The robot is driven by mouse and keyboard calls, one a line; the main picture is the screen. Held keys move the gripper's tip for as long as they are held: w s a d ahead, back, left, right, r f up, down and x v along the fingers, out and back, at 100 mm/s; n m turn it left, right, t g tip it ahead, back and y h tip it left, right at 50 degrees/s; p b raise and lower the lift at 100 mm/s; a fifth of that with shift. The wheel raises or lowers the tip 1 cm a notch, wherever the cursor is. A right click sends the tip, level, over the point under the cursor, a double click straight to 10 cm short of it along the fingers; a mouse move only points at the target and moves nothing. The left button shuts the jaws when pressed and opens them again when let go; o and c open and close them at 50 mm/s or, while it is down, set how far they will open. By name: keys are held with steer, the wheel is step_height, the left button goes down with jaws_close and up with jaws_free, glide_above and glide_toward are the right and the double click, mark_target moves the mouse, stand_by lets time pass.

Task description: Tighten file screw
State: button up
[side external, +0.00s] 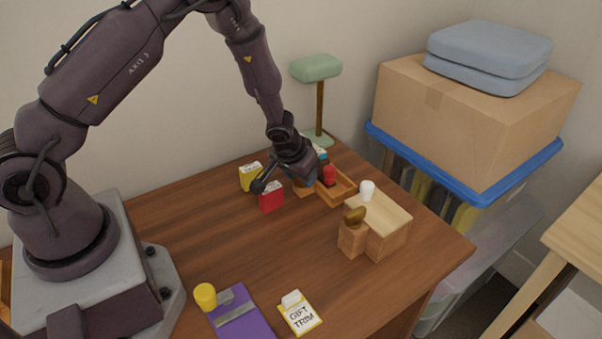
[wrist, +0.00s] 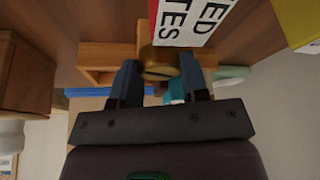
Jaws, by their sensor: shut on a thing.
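In the wrist view a round brass-coloured piece (wrist: 160,56) sits between the two fingertips of my gripper (wrist: 159,70), which is shut on it. A wooden part shows right behind the piece; I cannot tell whether they are joined. In the side view my gripper (side external: 305,181) is low over the back of the desk, beside a wooden tray (side external: 345,192), and hides most of what it holds. A purple file (side external: 244,325) with a grey metal bar (side external: 236,313) lies near the front edge. A yellow cylinder (side external: 205,296) stands at its upper left corner.
A red box (side external: 271,198) and a yellow box (side external: 250,177) stand close left of my gripper. A red item (side external: 329,175) is at the tray. Wooden blocks (side external: 387,228) with a brass-coloured knob (side external: 354,215) stand to the right. The desk's middle is clear.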

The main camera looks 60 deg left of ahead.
steer(key=m+h, duration=0.2)
steer(key=m, duration=0.3)
steer(key=shift+a, duration=0.15)
steer(key=shift+m+h, duration=0.8)
steer(key=shift+m, duration=1.1)
steer(key=o, duration=0.9)
steer(key=shift+o, duration=0.2)
